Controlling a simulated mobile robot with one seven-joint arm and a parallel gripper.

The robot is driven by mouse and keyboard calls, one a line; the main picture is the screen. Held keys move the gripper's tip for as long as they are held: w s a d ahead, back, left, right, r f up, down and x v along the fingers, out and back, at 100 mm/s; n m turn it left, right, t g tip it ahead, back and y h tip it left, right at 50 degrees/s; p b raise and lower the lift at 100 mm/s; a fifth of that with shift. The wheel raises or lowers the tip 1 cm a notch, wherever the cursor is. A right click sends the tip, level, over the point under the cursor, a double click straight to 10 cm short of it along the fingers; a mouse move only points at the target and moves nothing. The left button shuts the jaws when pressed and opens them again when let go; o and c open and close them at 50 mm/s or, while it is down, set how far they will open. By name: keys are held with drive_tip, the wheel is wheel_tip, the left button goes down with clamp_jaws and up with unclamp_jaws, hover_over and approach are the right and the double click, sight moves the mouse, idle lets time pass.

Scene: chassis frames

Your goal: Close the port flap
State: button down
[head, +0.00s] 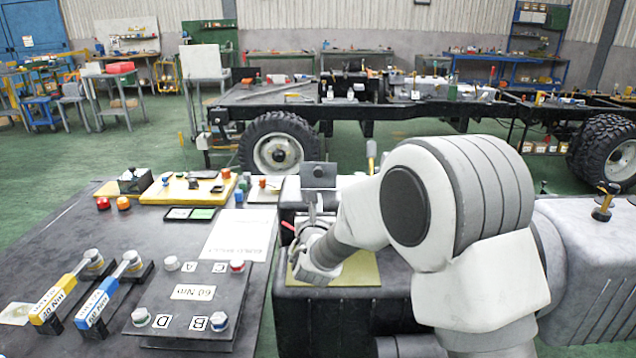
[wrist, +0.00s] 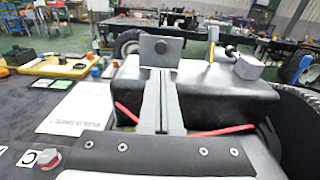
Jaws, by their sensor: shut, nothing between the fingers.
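A small grey square plate with a dark round spot, which looks like the port flap (head: 319,174), stands upright at the back of the black chassis block. It also shows in the wrist view (wrist: 160,51), just beyond the fingertips. My gripper (head: 311,212) is in front of the flap and a little below it, over the block. In the wrist view my gripper (wrist: 162,75) has its two grey fingers together, pointing toward the flap, with nothing between them. Their tips overlap the flap's lower edge in that view; I cannot tell whether they touch. The port opening is not clearly visible.
A dark table (head: 75,230) on the left holds a white sheet (head: 238,236), a 60 Nm plate (head: 190,305) and yellow and blue torque wrenches. A yellowish plate (head: 362,270) lies under my wrist. A grey capped post (wrist: 248,66) rises right of the flap.

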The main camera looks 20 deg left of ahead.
sight(317, 172)
drive_tip(key=x, duration=1.3)
drive_tip(key=shift+w, duration=0.35)
drive_tip(key=shift+r, duration=0.1)
